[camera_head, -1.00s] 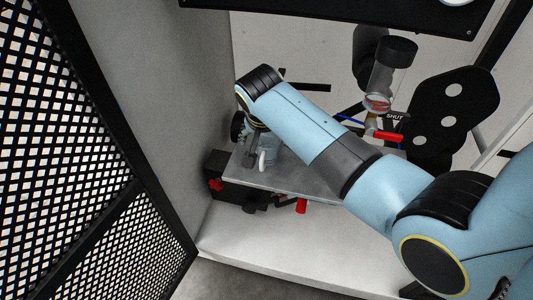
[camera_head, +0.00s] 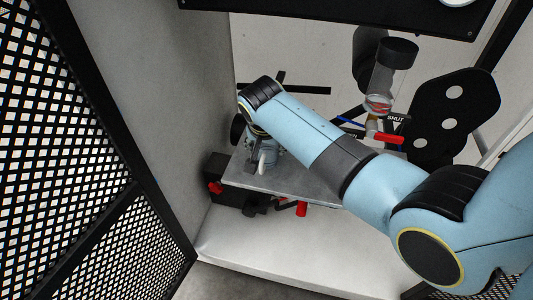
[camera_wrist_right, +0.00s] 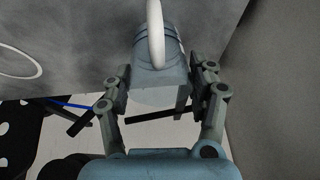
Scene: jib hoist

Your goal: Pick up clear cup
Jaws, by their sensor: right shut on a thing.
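The clear cup (camera_wrist_right: 172,72) is see-through with a pale handle (camera_wrist_right: 156,35). In the wrist view it sits between the two fingers of my right gripper (camera_wrist_right: 160,75), which is shut on it. In the head view the cup (camera_head: 272,153) is at the left end of the grey metal shelf, under my right wrist. My right gripper (camera_head: 254,150) shows there as dark fingers beside it, partly hidden by the wrist. I cannot tell whether the cup's base touches the shelf. My left gripper is not in view.
The grey shelf (camera_head: 310,182) has a black fitting with a red knob (camera_head: 215,187) at its left and a red handle (camera_head: 301,208) below. A clear cylinder (camera_head: 380,80) with a red lever (camera_head: 388,138) stands behind. A mesh panel (camera_head: 70,130) and grey wall close the left.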

